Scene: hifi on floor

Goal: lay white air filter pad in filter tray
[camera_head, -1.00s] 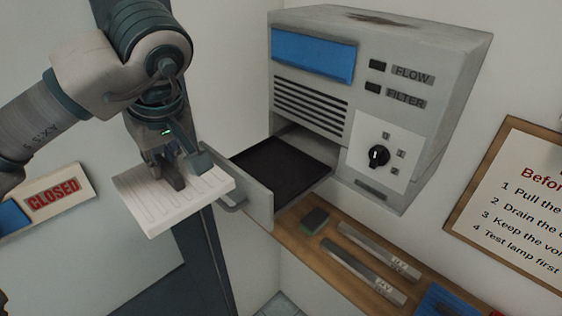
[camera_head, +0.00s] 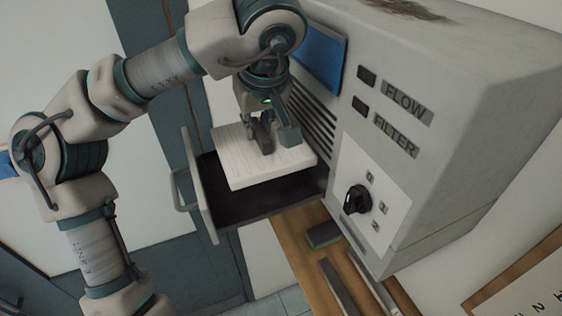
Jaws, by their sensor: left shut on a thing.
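The white air filter pad (camera_head: 248,167) is a flat, ribbed white slab. My left gripper (camera_head: 268,143) is shut on it from above. The pad is over the open filter tray (camera_head: 205,190), a dark-bottomed drawer pulled out of the grey unit. The tray's dark floor shows in front of and beside the pad; the pad hides the rest. The pad looks a little above the tray floor, but the exact gap cannot be told. My right gripper is out of the picture.
The grey unit (camera_head: 455,120) has a blue panel (camera_head: 320,62), vents and a black knob (camera_head: 357,198). Below it a wooden shelf (camera_head: 290,240) holds a green-and-black sponge-like block (camera_head: 323,235) and metal bars (camera_head: 340,288). A notice board (camera_head: 525,285) is at the lower right.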

